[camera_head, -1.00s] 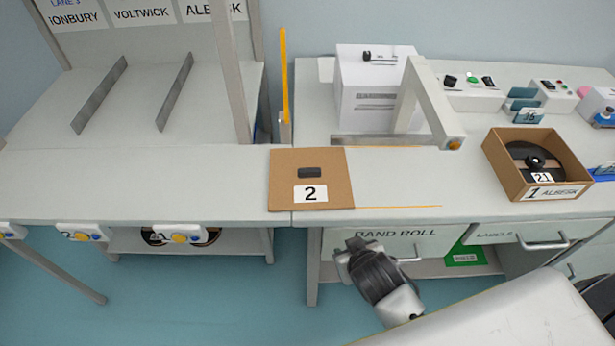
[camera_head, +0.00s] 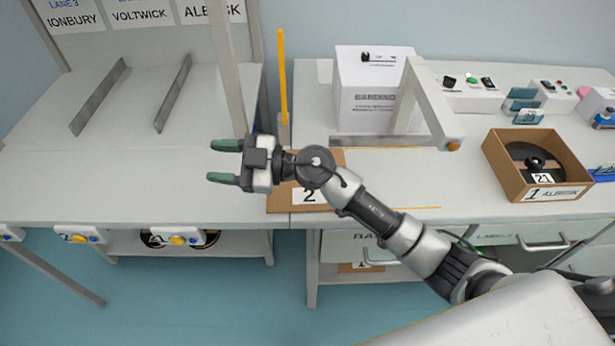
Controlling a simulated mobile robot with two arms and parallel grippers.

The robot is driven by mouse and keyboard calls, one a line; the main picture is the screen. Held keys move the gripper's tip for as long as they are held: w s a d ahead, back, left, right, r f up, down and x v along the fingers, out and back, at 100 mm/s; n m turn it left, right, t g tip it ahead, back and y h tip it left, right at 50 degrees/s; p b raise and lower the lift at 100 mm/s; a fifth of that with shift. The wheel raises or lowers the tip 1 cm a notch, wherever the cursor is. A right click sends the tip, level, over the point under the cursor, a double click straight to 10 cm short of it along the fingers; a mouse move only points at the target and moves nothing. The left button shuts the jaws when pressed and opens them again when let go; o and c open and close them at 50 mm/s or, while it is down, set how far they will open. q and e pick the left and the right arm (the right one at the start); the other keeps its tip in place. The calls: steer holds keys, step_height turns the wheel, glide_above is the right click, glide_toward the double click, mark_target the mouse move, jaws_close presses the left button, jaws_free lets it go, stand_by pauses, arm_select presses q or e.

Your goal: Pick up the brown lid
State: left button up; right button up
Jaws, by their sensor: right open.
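The brown lid (camera_head: 280,202) is a flat square panel with a white label reading 2. It lies on the bench where the two table tops meet. My right arm passes above it and hides much of it, including the dark handle at its middle. My right gripper (camera_head: 224,163) has green fingertips, spread apart with nothing between them. It is above the bench, left of the lid, with its fingers pointing left. My left gripper is not in view.
An open brown box (camera_head: 568,193) marked 1 ALBESK holds a dark reel at right. A white banding machine (camera_head: 375,95) with a grey arch stands behind the lid. A yellow upright bar (camera_head: 283,80) and a grey post (camera_head: 228,70) rise behind the gripper.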

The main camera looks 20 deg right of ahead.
steer(key=w+d+f+g+h, duration=0.45)
steer(key=d+f+h, duration=0.3)
steer(key=h, duration=0.25)
steer(key=w+d+m+g+h, duration=0.2)
steer(key=w+d+m+h, duration=0.15)
steer(key=d+h, duration=0.7)
steer(key=f+y+b, duration=0.1)
steer(key=d+f+b, duration=0.1)
steer(key=f+b, duration=0.1)
steer(key=d+f+m+y+b, duration=0.1)
steer(key=f+b, duration=0.1)
steer(key=shift+s+d+f+y, duration=0.1)
steer(key=shift+s+f+y, duration=0.1)
steer(key=shift+y, duration=0.15)
steer(key=f+b, duration=0.4)
steer(key=f, duration=0.1)
steer(key=shift+w+d+b, duration=0.15)
steer(key=shift+d+b, duration=0.05)
steer(key=shift+b, duration=0.1)
steer(key=shift+r, duration=0.1)
jaws_close()
